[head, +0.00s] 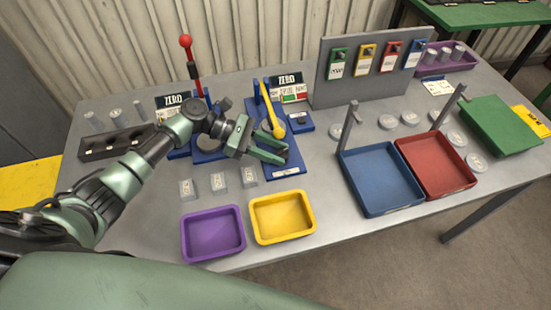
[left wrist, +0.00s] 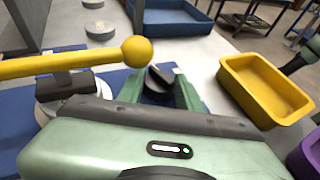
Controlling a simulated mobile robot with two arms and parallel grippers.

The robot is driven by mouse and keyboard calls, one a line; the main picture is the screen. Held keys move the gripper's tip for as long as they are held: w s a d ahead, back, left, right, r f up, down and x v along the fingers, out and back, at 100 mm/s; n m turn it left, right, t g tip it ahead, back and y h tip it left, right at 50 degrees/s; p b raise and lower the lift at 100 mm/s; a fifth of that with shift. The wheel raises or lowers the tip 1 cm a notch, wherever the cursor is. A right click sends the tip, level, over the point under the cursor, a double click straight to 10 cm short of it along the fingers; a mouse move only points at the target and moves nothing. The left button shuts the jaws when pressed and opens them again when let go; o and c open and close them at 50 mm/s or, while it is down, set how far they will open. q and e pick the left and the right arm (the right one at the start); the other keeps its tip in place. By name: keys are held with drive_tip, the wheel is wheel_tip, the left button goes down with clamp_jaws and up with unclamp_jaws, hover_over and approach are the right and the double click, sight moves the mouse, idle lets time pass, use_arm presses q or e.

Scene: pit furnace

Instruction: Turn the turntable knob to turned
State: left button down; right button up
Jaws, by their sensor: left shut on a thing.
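My left gripper (head: 274,146) reaches in from the left over the blue base (head: 287,172) of the device with the yellow lever. In the left wrist view its two green fingers (left wrist: 160,92) are closed around a small dark knob (left wrist: 159,77), which I take for the turntable knob. The fingers hide most of the knob and whatever is under it. How far the knob is turned cannot be made out. My right gripper is in neither view.
The yellow lever (head: 270,108) with its ball end stands close beside the left gripper. A red-handled lever (head: 191,65) rises behind the arm. Yellow (head: 283,235) and purple (head: 213,255) trays lie in front. Blue (head: 381,178) and red (head: 436,162) trays are to the right.

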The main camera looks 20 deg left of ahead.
use_arm(q)
drive_tip(key=shift+w+f+m+g+b, duration=0.1)
drive_tip(key=shift+w+m+g+b, duration=0.05)
drive_tip(key=shift+m+g+b, duration=0.6)
drive_tip(key=shift+m+g, duration=0.25)
drive_tip(key=shift+g, duration=0.2)
drive_tip(key=c, duration=0.9)
unclamp_jaws()
drive_tip(key=shift+d, duration=0.1)
drive_tip(key=shift+c, duration=0.2)
drive_tip(key=b+v, duration=0.2)
drive_tip(key=v, duration=0.5)
drive_tip(key=shift+a, duration=0.4)
